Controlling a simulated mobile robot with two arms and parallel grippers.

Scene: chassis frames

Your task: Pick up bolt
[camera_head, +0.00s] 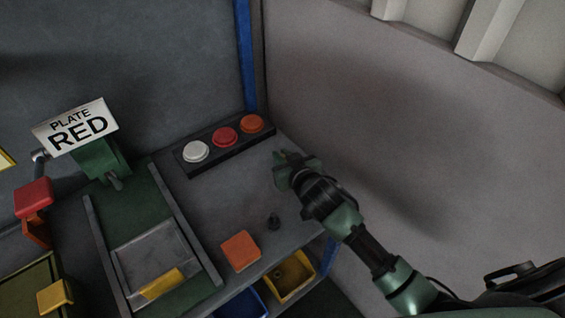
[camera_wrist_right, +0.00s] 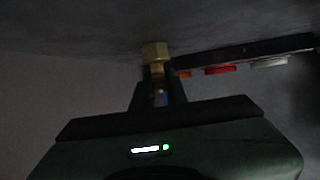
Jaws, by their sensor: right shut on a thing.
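A brass-coloured bolt (camera_wrist_right: 155,51) shows in the right wrist view, its hex head sticking out beyond the jaws and part of its shank visible between them. My right gripper (camera_head: 285,168) is over the far right part of the grey worktop (camera_head: 222,205) in the head view, near the button panel. In the right wrist view the right gripper (camera_wrist_right: 159,92) is shut on the bolt. I cannot make out the bolt in the head view. My left gripper is not in view.
A dark panel with white (camera_head: 196,151), red (camera_head: 225,137) and orange (camera_head: 251,123) buttons stands at the back. A small black object (camera_head: 273,221) and an orange block (camera_head: 240,251) lie on the worktop. A yellow bin (camera_head: 291,277) is below. A wall (camera_head: 390,130) rises at right.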

